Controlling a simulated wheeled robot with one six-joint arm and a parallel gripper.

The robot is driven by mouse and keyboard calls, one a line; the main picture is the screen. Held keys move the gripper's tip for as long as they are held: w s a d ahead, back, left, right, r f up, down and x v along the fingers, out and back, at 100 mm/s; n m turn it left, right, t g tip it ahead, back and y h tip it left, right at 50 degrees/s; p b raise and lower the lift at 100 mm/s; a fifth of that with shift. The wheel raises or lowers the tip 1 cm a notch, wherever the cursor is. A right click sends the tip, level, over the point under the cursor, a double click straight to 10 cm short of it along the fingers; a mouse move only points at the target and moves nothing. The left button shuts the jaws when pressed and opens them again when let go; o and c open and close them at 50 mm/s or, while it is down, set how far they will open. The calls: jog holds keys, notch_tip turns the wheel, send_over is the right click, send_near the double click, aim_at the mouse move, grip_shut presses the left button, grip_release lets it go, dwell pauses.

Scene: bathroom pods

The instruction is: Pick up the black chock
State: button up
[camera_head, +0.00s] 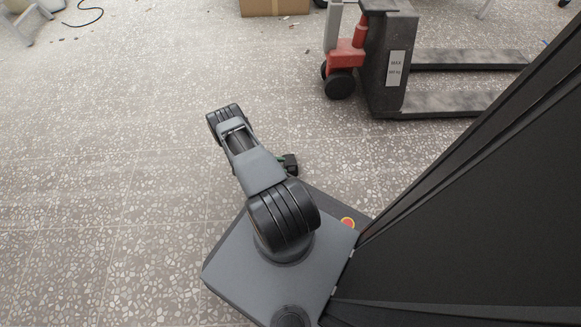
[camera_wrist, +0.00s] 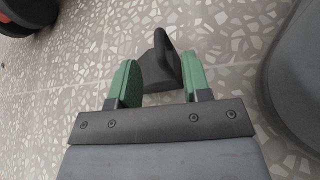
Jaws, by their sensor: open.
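The black chock (camera_wrist: 160,62) is in the wrist view, a dark wedge-like block on the speckled floor. My gripper (camera_wrist: 158,68) is open, with one green finger on each side of the chock's near part. The chock's far end reaches past the fingertips. The right finger is close to the chock or touching it; I cannot tell which. A gap shows between the chock and the left finger. In the head view my arm hides most of the gripper. Only a bit of green and a small dark shape (camera_head: 291,163) show beside the arm, perhaps the chock.
A pallet jack (camera_head: 392,70) with a red part and dark wheels stands at the upper right of the head view. A cardboard box (camera_head: 275,6) is at the top edge. A dark cable (camera_head: 84,14) lies at the upper left. The floor at left is clear.

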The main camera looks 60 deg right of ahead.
aim_at(291, 165)
jog(key=b+x, duration=0.1)
jog(key=x, duration=0.4)
jog(key=shift+s, duration=0.1)
jog(key=shift+c, duration=0.4)
grip_shut()
